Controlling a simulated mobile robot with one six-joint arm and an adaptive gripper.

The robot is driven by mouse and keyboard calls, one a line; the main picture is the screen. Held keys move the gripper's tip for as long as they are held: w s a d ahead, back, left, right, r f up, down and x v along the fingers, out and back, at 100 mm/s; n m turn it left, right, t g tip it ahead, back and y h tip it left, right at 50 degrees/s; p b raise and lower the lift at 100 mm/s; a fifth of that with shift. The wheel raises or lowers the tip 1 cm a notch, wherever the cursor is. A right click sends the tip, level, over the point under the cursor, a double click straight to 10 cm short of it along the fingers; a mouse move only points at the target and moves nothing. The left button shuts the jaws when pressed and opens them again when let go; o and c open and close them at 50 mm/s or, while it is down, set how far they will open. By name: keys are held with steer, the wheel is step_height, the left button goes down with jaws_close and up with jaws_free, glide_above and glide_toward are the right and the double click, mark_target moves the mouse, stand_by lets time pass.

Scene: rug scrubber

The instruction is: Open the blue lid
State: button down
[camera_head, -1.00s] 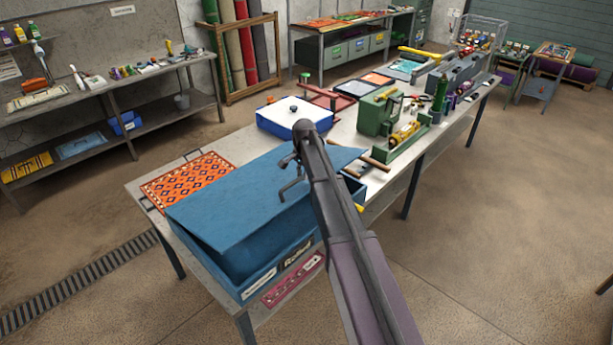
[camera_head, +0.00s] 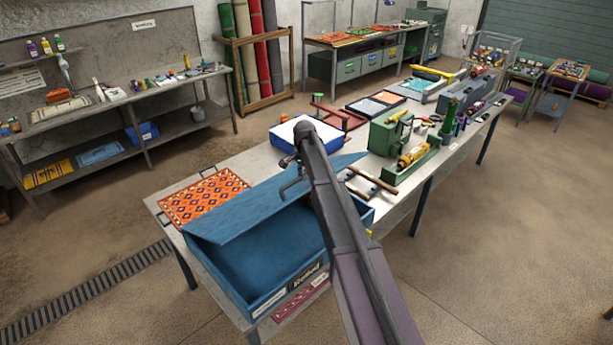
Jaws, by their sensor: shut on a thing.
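The blue lid (camera_head: 238,212) is tilted up over the blue box (camera_head: 262,305) on the near end of the long table. Its near edge stands clear of the box rim, and part of the box's inside shows below it. My gripper (camera_head: 290,187) is at the lid, toward its right half, and is shut on it. The arm hides part of the lid and of the box's right side. The exact grip point is small and hard to make out.
An orange patterned rug piece (camera_head: 203,195) lies left of the box. Behind the lid is a white and blue tray (camera_head: 290,131). To the right are wooden-handled tools (camera_head: 372,180) and a green machine (camera_head: 390,131). Open floor lies right of the table.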

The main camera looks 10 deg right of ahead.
steer(key=shift+w+a, duration=0.2)
steer(key=shift+a, duration=0.05)
